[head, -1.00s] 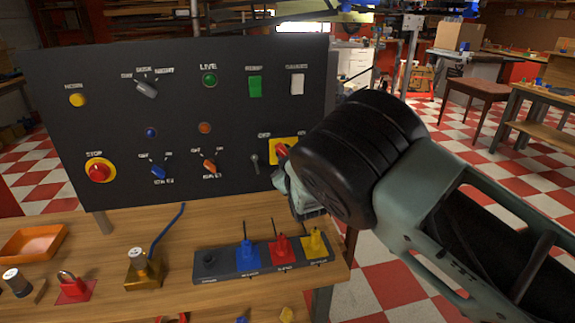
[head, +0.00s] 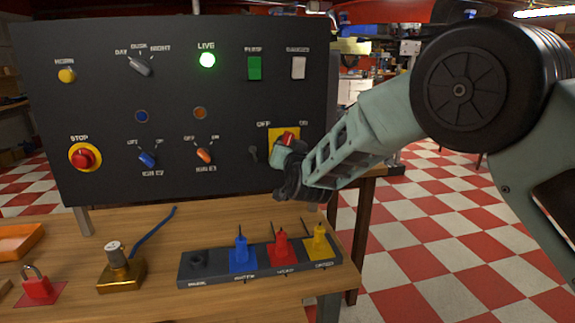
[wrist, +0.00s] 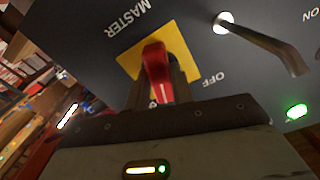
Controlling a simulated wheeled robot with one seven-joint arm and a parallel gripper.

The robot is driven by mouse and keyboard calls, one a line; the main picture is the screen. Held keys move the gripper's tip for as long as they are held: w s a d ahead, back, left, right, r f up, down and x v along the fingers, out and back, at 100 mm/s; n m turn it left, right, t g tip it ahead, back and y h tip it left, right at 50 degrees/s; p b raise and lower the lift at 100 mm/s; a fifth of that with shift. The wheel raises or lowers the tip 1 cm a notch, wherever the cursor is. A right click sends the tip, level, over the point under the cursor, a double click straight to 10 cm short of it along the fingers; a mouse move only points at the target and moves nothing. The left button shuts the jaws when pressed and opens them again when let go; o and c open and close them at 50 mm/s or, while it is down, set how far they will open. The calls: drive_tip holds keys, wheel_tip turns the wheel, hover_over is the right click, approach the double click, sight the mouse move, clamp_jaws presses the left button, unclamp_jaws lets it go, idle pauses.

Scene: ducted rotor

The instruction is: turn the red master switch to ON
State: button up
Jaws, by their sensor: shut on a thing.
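The red master switch (head: 288,138) sits on a yellow plate (head: 277,133) at the right of the black panel, between the OFF and ON labels. In the wrist view its red handle (wrist: 156,68) stands in front of the yellow plate (wrist: 183,38), with a white mark at its lower end. My gripper (head: 284,147) is at the switch, shut on the red handle. The dark fingers hide part of the handle and plate. The OFF label shows right of the handle in the wrist view. The green LIVE lamp (head: 207,60) is lit.
A key-shaped lever (head: 252,153) is close left of the plate; a metal lever (wrist: 265,44) shows in the wrist view. A red stop button (head: 85,157) is far left. Below, a dark rack (head: 215,275) holds blue, red and yellow plugs. Floor is open at right.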

drive_tip(key=m+b, duration=0.5)
drive_tip(key=shift+b, duration=0.35)
idle(0.4)
drive_tip(key=o, duration=1)
drive_tip(key=b+v, duration=0.1)
drive_tip(key=v, duration=1.6)
drive_tip(key=shift+s+r+b, duration=0.15)
drive_tip(key=shift+s+b, duration=0.1)
drive_tip(key=shift+b, duration=0.1)
